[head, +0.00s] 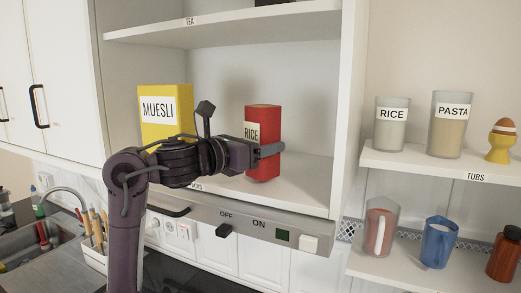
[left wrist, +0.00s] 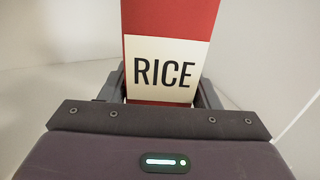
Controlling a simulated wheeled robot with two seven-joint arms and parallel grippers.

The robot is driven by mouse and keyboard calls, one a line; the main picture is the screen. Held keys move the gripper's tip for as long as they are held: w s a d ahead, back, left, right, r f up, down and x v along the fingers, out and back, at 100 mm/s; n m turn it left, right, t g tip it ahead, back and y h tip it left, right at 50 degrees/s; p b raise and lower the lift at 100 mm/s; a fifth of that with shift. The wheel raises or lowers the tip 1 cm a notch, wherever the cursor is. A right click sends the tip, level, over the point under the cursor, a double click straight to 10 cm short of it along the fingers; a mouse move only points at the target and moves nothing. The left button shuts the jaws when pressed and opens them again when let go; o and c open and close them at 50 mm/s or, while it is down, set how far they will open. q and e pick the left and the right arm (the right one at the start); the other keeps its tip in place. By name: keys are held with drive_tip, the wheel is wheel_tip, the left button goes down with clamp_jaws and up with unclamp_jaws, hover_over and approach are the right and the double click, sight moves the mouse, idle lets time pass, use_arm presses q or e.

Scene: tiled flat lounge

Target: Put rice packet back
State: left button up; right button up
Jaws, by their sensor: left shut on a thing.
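The red rice packet (head: 263,119) with a white RICE label is upright in the open cupboard, over the lower shelf (head: 297,190), right of the muesli box. My left gripper (head: 270,150) is shut on it, with the jaws around its sides. In the left wrist view the rice packet (left wrist: 168,20) stands between the two fingers (left wrist: 165,90), its label facing the camera. Whether its base touches the shelf I cannot tell for sure. My right gripper is not in view.
A yellow muesli box (head: 165,98) stands on the same shelf at left, partly behind my arm. The cupboard's right side wall (head: 347,110) is close to the packet. A rice tub (head: 392,130), pasta tub (head: 446,130) and egg cup (head: 501,140) stand on the right shelf.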

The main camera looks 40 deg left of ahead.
use_arm(q)
drive_tip(key=shift+f, duration=0.75)
drive_tip(key=o, duration=0.7)
drive_tip(key=shift+a, duration=0.1)
drive_tip(key=o, duration=0.5)
drive_tip(key=shift+c, duration=0.2)
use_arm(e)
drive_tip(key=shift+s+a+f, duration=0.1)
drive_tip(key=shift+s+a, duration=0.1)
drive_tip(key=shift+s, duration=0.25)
